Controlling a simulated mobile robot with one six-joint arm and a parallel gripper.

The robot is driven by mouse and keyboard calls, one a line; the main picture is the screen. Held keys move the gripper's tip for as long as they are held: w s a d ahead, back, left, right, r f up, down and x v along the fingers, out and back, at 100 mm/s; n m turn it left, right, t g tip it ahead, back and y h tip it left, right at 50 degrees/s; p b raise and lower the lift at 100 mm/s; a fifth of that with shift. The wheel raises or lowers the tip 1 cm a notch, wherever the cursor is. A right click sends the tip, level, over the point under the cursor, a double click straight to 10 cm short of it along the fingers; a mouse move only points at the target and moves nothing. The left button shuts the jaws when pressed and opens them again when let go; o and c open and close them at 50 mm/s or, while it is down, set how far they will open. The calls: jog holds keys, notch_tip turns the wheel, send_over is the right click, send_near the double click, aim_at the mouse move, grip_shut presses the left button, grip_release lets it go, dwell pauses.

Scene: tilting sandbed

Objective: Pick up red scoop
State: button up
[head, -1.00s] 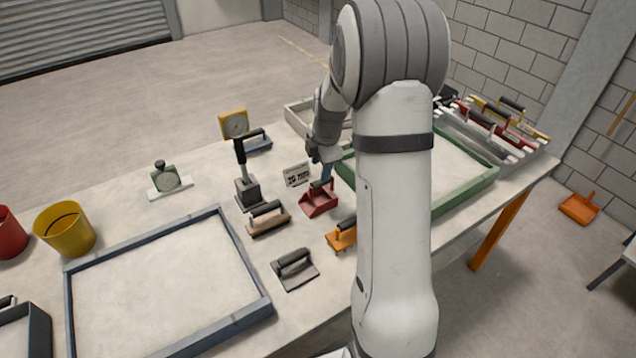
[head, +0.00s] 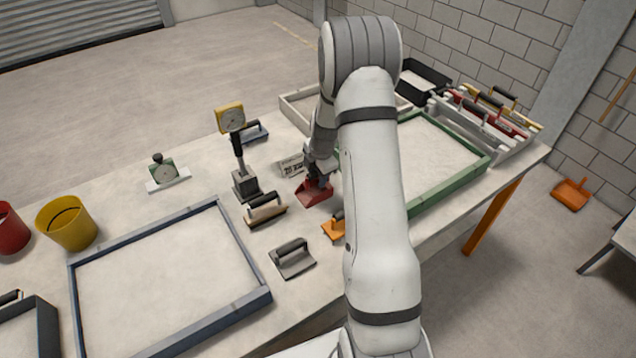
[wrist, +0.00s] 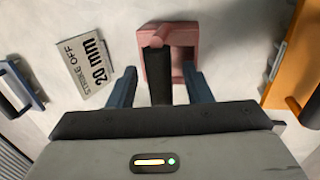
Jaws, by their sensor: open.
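The red scoop (head: 314,192) lies on the table in the head view, with a black handle. It also shows in the wrist view as a pinkish-red box shape (wrist: 184,36), its black handle (wrist: 158,76) pointing toward my gripper. My gripper (wrist: 160,76) is open, with one blue-grey finger on each side of the handle. In the head view my gripper (head: 319,172) is directly over the scoop and hides part of it.
A "strike off 20 mm" card (wrist: 86,62) lies left of the scoop. An orange tool (head: 333,227), a wooden float (head: 265,209) and a grey float (head: 292,258) are close by. A dial gauge on a stand (head: 243,185) is left; a green-framed sandbed (head: 478,170) is right.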

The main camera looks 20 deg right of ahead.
jog(key=shift+c, duration=0.5)
grip_shut()
jog(key=shift+r, duration=0.15)
notch_tip(320, 180, up, 10)
jog(key=shift+f+b, duration=0.1)
jog(key=shift+b, duration=1)
jog(key=c, duration=0.6)
grip_release()
grip_shut()
